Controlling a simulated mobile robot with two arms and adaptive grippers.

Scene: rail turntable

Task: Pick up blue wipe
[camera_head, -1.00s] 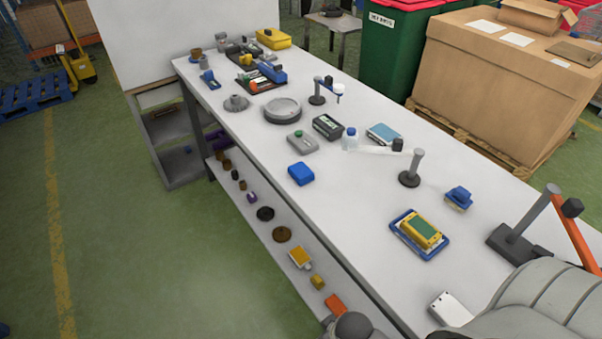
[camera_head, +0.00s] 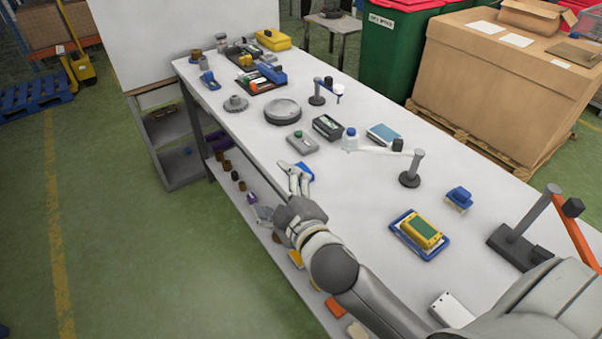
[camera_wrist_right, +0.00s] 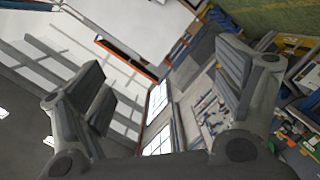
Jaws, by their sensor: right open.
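The blue wipe (camera_head: 306,171) lies on the white workbench (camera_head: 345,230) near its left edge, partly hidden by my right gripper (camera_head: 295,173). My right gripper is open, with its fingers over or beside the wipe; I cannot tell whether they touch it. In the right wrist view the two open fingers of this gripper (camera_wrist_right: 167,85) stand wide apart with nothing between them, and the wipe does not show there. My left gripper is out of view.
Behind the wipe are a grey device (camera_head: 302,142), a dark box (camera_head: 327,127) and a round grey disc (camera_head: 282,111). A white jointed arm on a stand (camera_head: 410,178) is to the right. A yellow meter on a blue tray (camera_head: 402,239) lies nearer. Bare bench surrounds the wipe's right side.

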